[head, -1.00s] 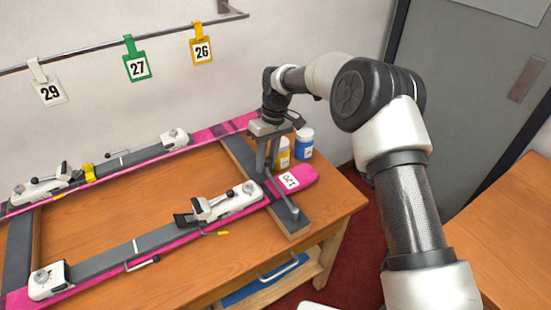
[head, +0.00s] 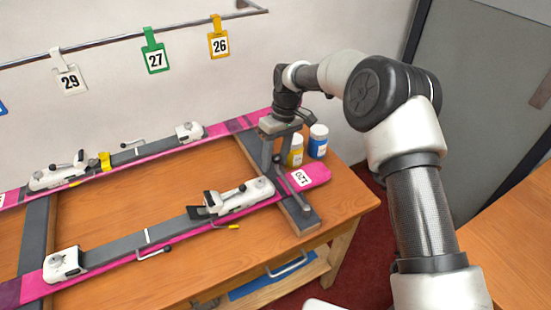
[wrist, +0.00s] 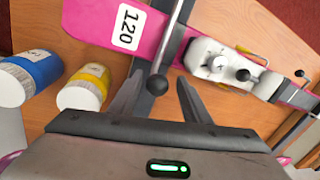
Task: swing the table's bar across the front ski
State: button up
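The front ski (head: 322,174), pink with a "120" label, lies along the near side of the table (head: 345,205). The table's bar (head: 294,188) is a thin grey rod lying across this ski, between the label and the white binding. In the wrist view, the bar (wrist: 174,38) crosses the ski (wrist: 88,18) and ends in a dark knob (wrist: 157,85). My gripper (head: 273,168) is low at the bar's far end, just behind the front ski. In the wrist view, its fingers (wrist: 160,80) stand apart on either side of the knob, with gaps visible.
A yellow bottle (head: 296,150) and a blue bottle (head: 318,141) stand just right of my gripper. A second pink ski (head: 235,124) lies behind. Number tags hang from a wall rail (head: 110,42). A grey door (head: 480,90) is at right.

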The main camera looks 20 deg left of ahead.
jog(key=w+d+r+p, duration=0.1)
jog(key=w+r, duration=0.2)
jog(key=r, duration=1.4)
jog(key=shift+d, duration=0.35)
